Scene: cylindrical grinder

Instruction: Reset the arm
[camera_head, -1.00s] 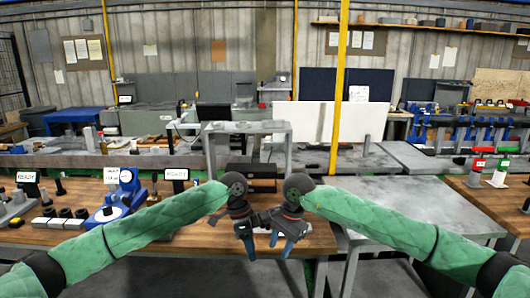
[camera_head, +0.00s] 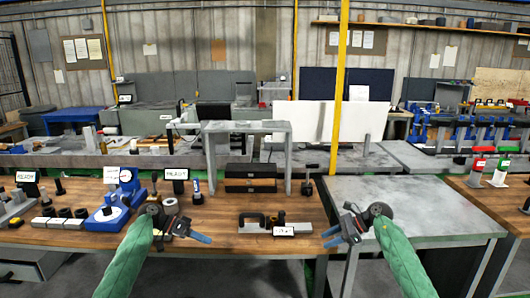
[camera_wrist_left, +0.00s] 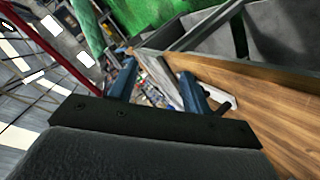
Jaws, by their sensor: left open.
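My left gripper (camera_head: 203,238) is at the front edge of the wooden bench, its blue fingers pointing right. In the left wrist view my left gripper (camera_wrist_left: 157,72) shows its two blue fingers apart with nothing between them. My right gripper (camera_head: 331,237) is at the right end of the wooden bench, its blue fingers pointing left with a gap between them and nothing held. The two grippers are well apart, one on each side of the bench's front middle.
A metal gauge-like part (camera_head: 268,224) sits on the wooden bench (camera_head: 225,215) between the grippers. A blue dial stand (camera_head: 118,200) is close to my left gripper. Dark stacked blocks (camera_head: 250,178) stand behind. A grey table (camera_head: 440,215) on the right has a clear top.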

